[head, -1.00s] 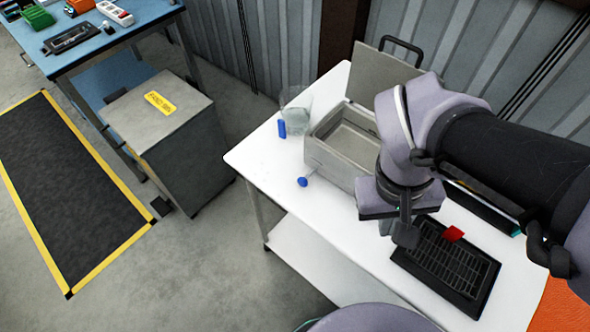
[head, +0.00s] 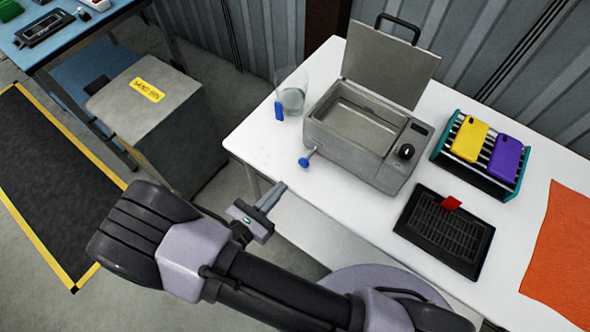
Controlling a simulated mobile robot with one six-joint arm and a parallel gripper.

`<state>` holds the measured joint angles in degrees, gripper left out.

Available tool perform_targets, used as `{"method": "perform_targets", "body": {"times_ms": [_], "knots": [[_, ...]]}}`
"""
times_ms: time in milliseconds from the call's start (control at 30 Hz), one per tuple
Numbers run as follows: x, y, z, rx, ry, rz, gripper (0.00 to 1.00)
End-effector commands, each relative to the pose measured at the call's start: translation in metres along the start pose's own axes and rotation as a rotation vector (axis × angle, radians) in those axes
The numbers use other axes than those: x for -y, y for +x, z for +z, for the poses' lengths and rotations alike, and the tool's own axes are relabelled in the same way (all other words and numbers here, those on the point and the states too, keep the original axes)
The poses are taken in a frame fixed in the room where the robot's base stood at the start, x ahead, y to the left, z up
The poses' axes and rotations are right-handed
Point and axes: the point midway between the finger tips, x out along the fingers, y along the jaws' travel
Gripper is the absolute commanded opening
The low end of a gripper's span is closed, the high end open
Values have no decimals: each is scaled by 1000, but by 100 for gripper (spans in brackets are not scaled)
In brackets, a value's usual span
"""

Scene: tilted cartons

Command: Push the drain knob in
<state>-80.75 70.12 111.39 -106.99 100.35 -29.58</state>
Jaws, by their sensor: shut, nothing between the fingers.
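The drain knob (head: 303,162) is a small blue knob on a short pale stem. It sticks out from the lower left side of a grey metal box-shaped bath (head: 352,150), whose lid (head: 390,65) stands open. My gripper (head: 279,188) is shut and empty. It is in front of the table's front edge, below and left of the knob in the picture, with its fingers pointing up and right. It is apart from the knob. A black dial (head: 405,151) sits on the bath's right front panel.
A clear beaker (head: 292,95) and a small blue block (head: 279,111) stand left of the bath on the white table (head: 258,140). A rack (head: 478,180) with yellow and purple cases and a black grated tray (head: 443,232) lie to the right. An orange mat (head: 562,255) is at far right.

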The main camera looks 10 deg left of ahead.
Motion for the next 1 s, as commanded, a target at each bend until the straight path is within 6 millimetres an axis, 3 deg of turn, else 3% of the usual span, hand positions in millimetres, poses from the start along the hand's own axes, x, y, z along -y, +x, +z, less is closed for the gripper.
{"method": "perform_targets", "body": {"times_ms": [100, 300, 500, 833, 1000], "knots": [[1, 27, -2, 0, 2, -6, 0], [1, 61, -1, -1, 2, -5, 0], [1, 74, 0, -1, 1, -2, 0], [1, 77, 1, -1, 2, -3, 0], [1, 101, 4, -1, 3, -6, 0]]}}
